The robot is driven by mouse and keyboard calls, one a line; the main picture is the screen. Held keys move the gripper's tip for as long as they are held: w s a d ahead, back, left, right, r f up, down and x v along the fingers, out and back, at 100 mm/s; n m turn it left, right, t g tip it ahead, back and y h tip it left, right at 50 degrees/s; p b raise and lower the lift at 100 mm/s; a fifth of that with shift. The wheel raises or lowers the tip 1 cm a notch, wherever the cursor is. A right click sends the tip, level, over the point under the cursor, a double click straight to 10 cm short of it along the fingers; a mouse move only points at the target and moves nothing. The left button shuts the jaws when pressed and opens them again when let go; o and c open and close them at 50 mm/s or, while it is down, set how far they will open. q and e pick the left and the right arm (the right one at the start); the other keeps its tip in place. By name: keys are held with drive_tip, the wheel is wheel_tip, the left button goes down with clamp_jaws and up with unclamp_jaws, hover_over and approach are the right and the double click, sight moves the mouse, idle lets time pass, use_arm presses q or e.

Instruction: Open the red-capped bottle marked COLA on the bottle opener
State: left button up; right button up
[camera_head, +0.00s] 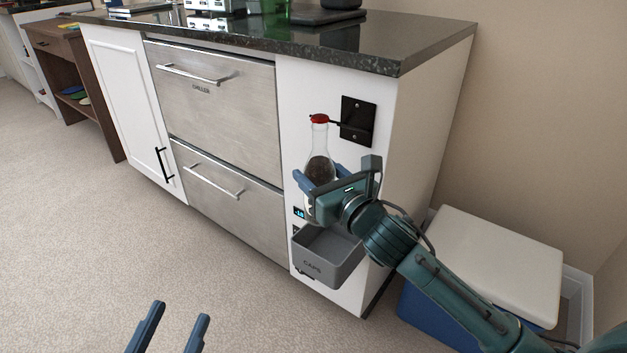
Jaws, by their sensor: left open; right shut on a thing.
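The red-capped bottle (319,158) stands upright in the air in front of the white cabinet's end panel. It is clear glass with dark liquid, and its red cap (319,118) is on. My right gripper (318,186) is shut around its lower body and hides its label. The bottle opener (358,120) is a black plate on the panel. Its short arm reaches left to the cap's right side; I cannot tell whether it is hooked under the rim. My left gripper (176,325) is open and empty at the bottom, over the floor.
A grey bin marked CAPS (318,266) is mounted below the bottle. Steel chiller drawers (216,97) are to the left. A dark countertop (400,45) overhangs above. A blue cooler with a white lid (500,262) stands right, behind my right arm. Carpet at left is clear.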

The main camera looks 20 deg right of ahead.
drive_tip(key=shift+w+d+r+p, duration=0.2)
drive_tip(key=shift+w+d+p, duration=0.1)
drive_tip(key=shift+w+d, duration=0.9)
drive_tip(key=shift+d, duration=0.3)
use_arm(q)
drive_tip(key=shift+s+p, duration=0.1)
drive_tip(key=shift+p, duration=0.25)
use_arm(e)
drive_tip(key=shift+w+d, duration=0.4)
drive_tip(key=shift+d, duration=0.1)
use_arm(q)
drive_tip(key=shift+f, duration=0.15)
drive_tip(key=shift+r, duration=0.2)
drive_tip(key=shift+a+r+p, duration=0.1)
drive_tip(key=shift+r+p, duration=0.3)
drive_tip(key=shift+r, duration=0.1)
drive_tip(key=shift+f, duration=0.25)
use_arm(e)
drive_tip(key=shift+f, duration=0.3)
